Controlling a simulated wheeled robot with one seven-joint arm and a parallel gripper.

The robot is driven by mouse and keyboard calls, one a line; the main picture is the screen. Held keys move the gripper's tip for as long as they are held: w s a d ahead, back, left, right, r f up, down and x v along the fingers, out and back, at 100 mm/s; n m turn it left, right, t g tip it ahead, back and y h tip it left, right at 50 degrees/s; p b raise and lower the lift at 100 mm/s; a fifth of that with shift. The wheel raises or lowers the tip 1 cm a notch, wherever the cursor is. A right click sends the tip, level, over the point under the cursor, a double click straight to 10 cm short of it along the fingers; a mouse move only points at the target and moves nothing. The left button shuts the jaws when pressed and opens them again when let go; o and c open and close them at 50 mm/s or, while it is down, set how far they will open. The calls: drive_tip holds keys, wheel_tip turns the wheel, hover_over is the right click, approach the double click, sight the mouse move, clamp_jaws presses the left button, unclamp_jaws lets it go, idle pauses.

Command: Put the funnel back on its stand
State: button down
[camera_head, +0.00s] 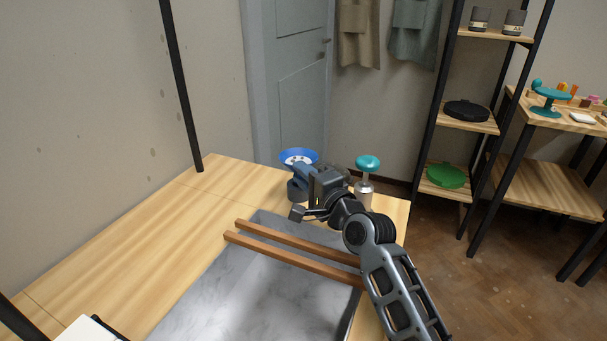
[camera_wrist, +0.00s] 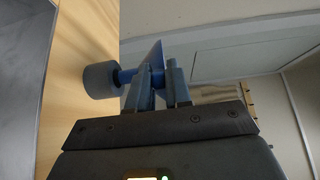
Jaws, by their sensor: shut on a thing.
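The blue funnel (camera_head: 299,153) shows its wide mouth, pale inside, at the table's far edge in the head view. My gripper (camera_head: 302,173) is shut on the funnel just below its rim. In the wrist view, the fingers (camera_wrist: 160,75) lie on both sides of the blue cone (camera_wrist: 153,55). The stand (camera_head: 295,190) is a dark grey-blue round block on the table, directly under the funnel. It also shows in the wrist view (camera_wrist: 101,80), with the funnel's narrow blue spout end at its top. I cannot tell how deep the spout sits in it. My gripper partly hides both.
A teal-topped bottle (camera_head: 367,163) stands close to the right of my gripper. The table (camera_head: 160,230) is clear to the left. Shelves (camera_head: 466,118) stand beyond at the right.

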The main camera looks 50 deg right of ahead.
drive_tip(key=shift+f+b, duration=1.3)
drive_tip(key=shift+f, duration=0.55)
idle(0.9)
idle(0.4)
drive_tip(key=c, duration=1)
unclamp_jaws()
drive_tip(key=shift+b+v, duration=0.35)
drive_tip(key=shift+v, duration=3.55)
